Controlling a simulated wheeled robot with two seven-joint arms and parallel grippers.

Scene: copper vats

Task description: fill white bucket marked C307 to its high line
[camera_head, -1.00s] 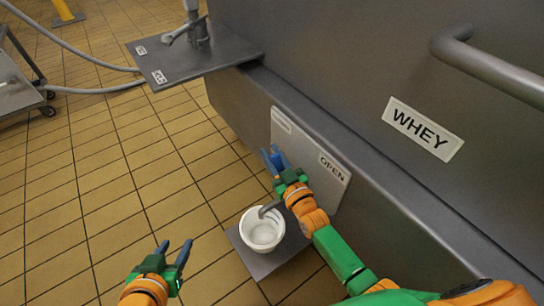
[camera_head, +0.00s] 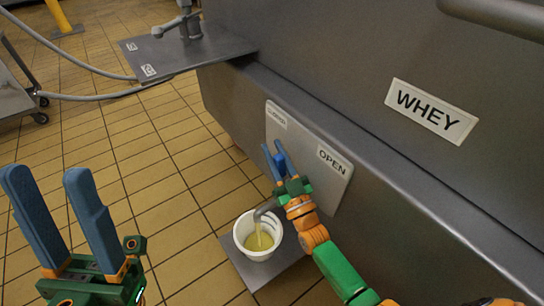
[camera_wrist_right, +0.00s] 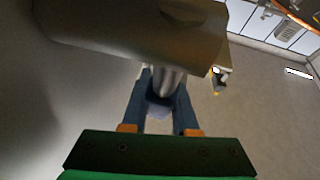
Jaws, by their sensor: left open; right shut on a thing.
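A white bucket (camera_head: 246,238) stands upright on a grey plate (camera_head: 270,277) under a grey spout (camera_head: 268,205). A yellowish stream runs from the spout into it, and yellowish liquid (camera_head: 258,241) covers its bottom. No marking on the bucket can be read. In the right wrist view the fingers (camera_wrist_right: 162,95) close around the handle below a large metal part. My left gripper (camera_head: 58,205) is open and empty at the lower left.
The big grey vat carries a WHEY sign (camera_head: 431,111). A grey shelf (camera_head: 170,52) with a tap and small labels juts out at the back. Hoses and a wheeled cart (camera_head: 18,90) are at the far left. The tiled floor between is clear.

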